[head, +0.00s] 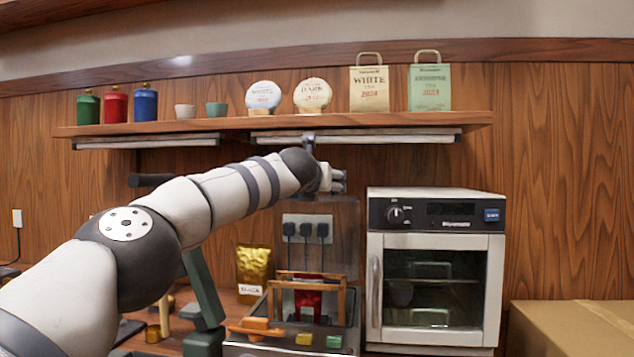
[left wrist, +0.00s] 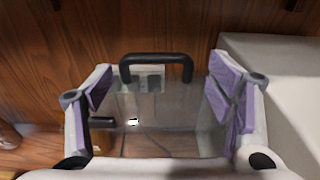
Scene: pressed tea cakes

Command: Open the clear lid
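The clear lid (head: 345,228) is a see-through panel standing about upright above the machine (head: 285,349) in the head view. In the left wrist view the clear lid (left wrist: 185,112) has a black handle (left wrist: 155,60) along its upper edge. My left gripper (head: 338,180) is at the lid's top in the head view and partly hides it. In the left wrist view my left gripper (left wrist: 160,88) is open, with purple pads spread to either side of the panel and nothing clamped between them. The handle lies between and beyond the fingers. My right gripper is not in view.
A white oven (head: 436,270) stands close to the right of the lid. A wooden shelf (head: 200,127) with tins, cups and bags hangs just above my gripper. A wooden frame with a red pack (head: 307,300) is on the machine. A cardboard box (head: 570,325) is at lower right.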

